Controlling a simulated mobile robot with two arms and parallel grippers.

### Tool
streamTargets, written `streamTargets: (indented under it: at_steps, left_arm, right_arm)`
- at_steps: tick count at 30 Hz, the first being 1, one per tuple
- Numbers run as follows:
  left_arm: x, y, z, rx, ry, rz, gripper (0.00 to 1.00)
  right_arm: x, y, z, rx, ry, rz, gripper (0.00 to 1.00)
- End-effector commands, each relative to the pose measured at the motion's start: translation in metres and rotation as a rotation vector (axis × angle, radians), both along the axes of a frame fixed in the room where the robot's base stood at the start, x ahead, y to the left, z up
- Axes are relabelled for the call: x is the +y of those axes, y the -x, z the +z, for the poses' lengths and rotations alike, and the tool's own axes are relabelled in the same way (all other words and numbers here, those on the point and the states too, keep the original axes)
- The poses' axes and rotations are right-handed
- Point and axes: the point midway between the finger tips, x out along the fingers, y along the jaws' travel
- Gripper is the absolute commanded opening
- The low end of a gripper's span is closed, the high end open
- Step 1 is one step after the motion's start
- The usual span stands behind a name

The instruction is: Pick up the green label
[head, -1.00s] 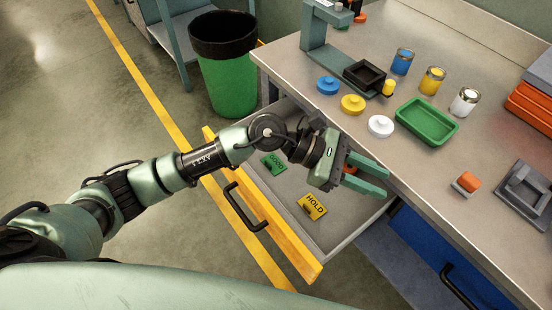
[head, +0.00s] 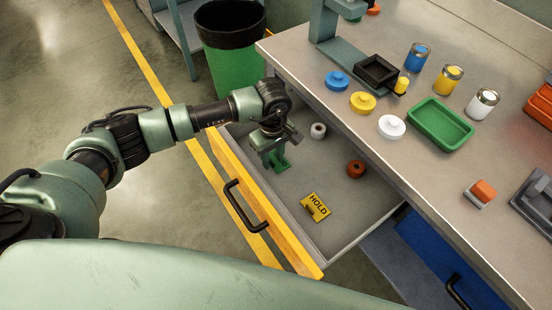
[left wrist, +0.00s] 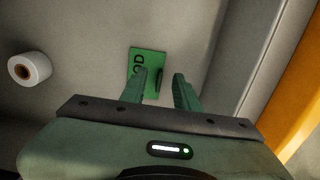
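The green label (left wrist: 146,62) lies flat on the drawer floor in the left wrist view, with part of its dark lettering showing. In the head view my left gripper (head: 279,163) points down into the open drawer and hides the label. In the left wrist view the two fingers of my left gripper (left wrist: 161,84) are apart with nothing held between them. They overlap the near part of the label in that view; I cannot tell how far above it they are. My right gripper is not in view.
The open drawer (head: 318,236) also holds a yellow HOLD label (head: 315,206), a white roll (head: 318,130) and an orange-red roll (head: 356,169). The worktop edge overhangs its right side. Lids, cans and a green tray (head: 441,122) stand on the worktop.

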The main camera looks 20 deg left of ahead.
Motion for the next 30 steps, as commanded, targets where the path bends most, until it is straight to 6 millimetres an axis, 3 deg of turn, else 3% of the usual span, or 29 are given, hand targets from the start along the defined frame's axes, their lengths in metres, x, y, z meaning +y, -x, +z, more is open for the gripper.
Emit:
streamTargets:
  at_steps: [4,11,14,15,30]
  left_arm:
    - [-0.0005,0.0003,-0.0126,0.001,0.001,0.000,0.31]
    - [-0.0005,0.0000,-0.0138,-0.001,0.002,0.000,0.31]
    - [-0.0003,0.0000,-0.0137,-0.001,0.002,0.000,0.03]
    - [-0.0003,0.0000,-0.0137,-0.001,0.002,0.000,0.00]
    - [0.0001,-0.0011,-0.0053,-0.003,0.001,0.001,0.00]
  right_arm:
    - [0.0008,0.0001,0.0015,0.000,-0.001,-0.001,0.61]
    - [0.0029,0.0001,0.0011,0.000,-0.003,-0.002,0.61]
    - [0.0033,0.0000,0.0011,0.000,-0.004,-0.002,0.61]
    - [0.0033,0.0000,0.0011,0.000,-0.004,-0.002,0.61]
    - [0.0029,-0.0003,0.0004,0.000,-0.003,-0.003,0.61]
